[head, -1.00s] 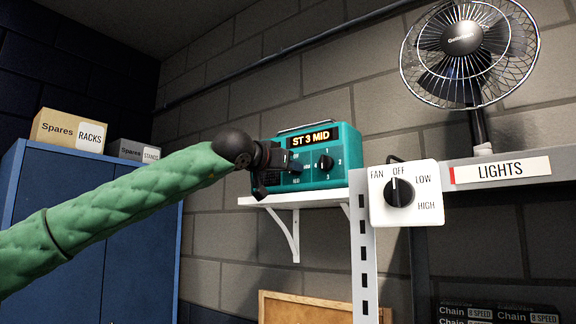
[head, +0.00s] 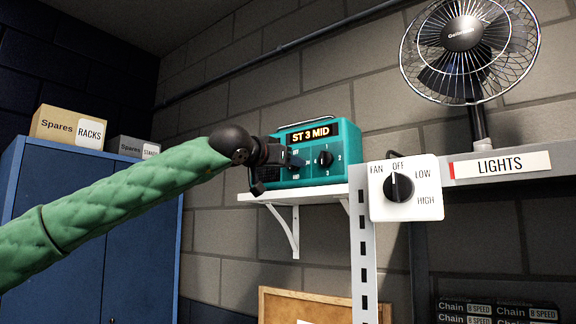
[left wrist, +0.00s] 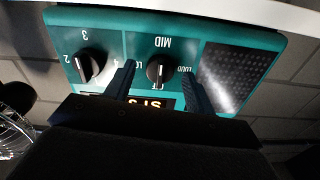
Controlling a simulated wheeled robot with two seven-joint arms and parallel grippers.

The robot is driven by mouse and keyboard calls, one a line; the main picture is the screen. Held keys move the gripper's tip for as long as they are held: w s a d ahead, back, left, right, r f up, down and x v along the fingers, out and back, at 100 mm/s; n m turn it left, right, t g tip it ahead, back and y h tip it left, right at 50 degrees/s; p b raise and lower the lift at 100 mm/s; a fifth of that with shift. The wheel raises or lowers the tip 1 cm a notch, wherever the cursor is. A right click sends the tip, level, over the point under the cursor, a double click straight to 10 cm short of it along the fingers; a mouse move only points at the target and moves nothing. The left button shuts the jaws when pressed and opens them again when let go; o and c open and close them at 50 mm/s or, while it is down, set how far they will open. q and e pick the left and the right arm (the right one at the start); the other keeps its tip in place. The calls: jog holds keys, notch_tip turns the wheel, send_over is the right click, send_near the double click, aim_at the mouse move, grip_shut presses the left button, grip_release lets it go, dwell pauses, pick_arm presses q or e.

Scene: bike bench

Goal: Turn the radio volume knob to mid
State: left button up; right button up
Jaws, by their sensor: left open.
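In the left wrist view the radio (left wrist: 125,42) shows upside down. Its volume knob (left wrist: 160,71) is black with a white mark and lies between the fingers of my left gripper (left wrist: 159,78), with gaps on both sides. The gripper is open and holds nothing. In the head view my left gripper (head: 296,160) is in front of the radio's panel and partly hides the volume knob. The right gripper is not in view.
The station knob (left wrist: 90,65) sits close beside one finger. The white shelf (head: 270,198) is under the radio. A blue cabinet (head: 145,240) stands at the left.

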pick_arm(q)
jog(key=b+v, duration=0.1)
jog(key=v, duration=0.6)
jog(key=shift+b, duration=0.4)
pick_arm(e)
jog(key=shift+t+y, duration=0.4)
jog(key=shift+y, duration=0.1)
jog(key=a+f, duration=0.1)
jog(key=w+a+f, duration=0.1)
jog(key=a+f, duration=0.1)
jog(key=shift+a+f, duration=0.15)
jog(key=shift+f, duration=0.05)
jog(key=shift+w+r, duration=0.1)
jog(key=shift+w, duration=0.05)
